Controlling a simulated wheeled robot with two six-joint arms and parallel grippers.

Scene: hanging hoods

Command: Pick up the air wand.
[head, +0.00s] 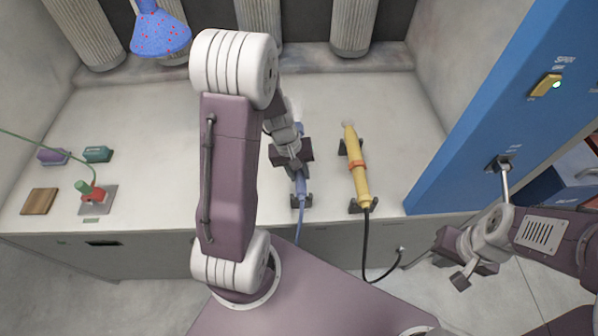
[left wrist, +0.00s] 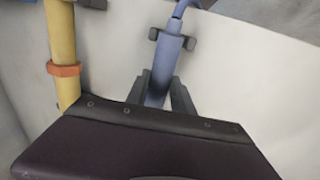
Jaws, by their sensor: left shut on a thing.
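A slim blue wand (head: 301,186) with a blue hose lies on dark cradles on the pale worktop, partly hidden by my left arm in the head view. My left gripper (head: 299,170) is shut on its body. In the left wrist view the two fingers (left wrist: 160,95) stand on either side of the blue wand (left wrist: 168,55), whose hose end sits at a dark cradle (left wrist: 173,40). A yellow wand (head: 357,172) with an orange band and a black hose rests on its own cradles to the right. My right gripper (head: 468,262) hangs empty in front of the bench; its finger opening is unclear.
A blue cabinet (head: 490,120) with a yellow switch stands at the right. A speckled blue hood (head: 160,32) hangs at the upper left. A red tool (head: 93,194), a brown block (head: 39,201) and a teal block (head: 97,154) lie at the left of the worktop.

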